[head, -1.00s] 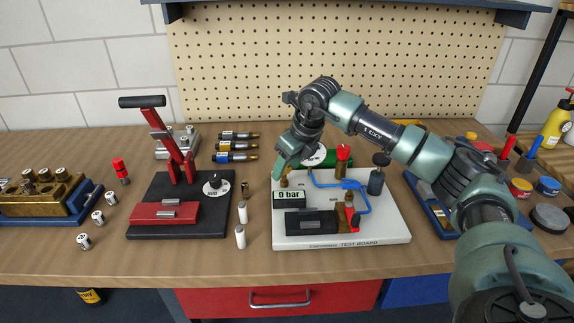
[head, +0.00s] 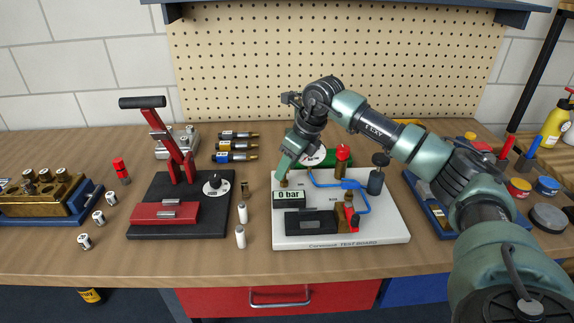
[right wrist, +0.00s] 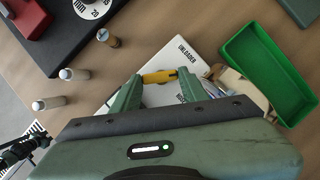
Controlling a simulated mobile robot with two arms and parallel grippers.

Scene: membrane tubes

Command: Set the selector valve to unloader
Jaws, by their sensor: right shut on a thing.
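The white test board (head: 385,222) lies on the bench, with a small "0 bar" display (head: 288,195) near its left side. My right gripper (head: 284,172) reaches down over the board's back left corner. A brass part of the selector valve (head: 284,183) shows just under it. In the right wrist view my right gripper (right wrist: 160,78) is shut on the yellow-brass valve handle (right wrist: 159,76), which spans between the fingertips. The word UNLOADER (right wrist: 187,54) is printed on the board beyond the handle. A second label is partly covered by the fingers. My left gripper is not in view.
A green tray (right wrist: 268,70) lies close behind the board. Blue tubing (head: 360,195) and a red-capped fitting (head: 343,155) stand on the board. White cylinders (head: 241,236) and a black base plate (head: 215,222) with a red lever press are to the left.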

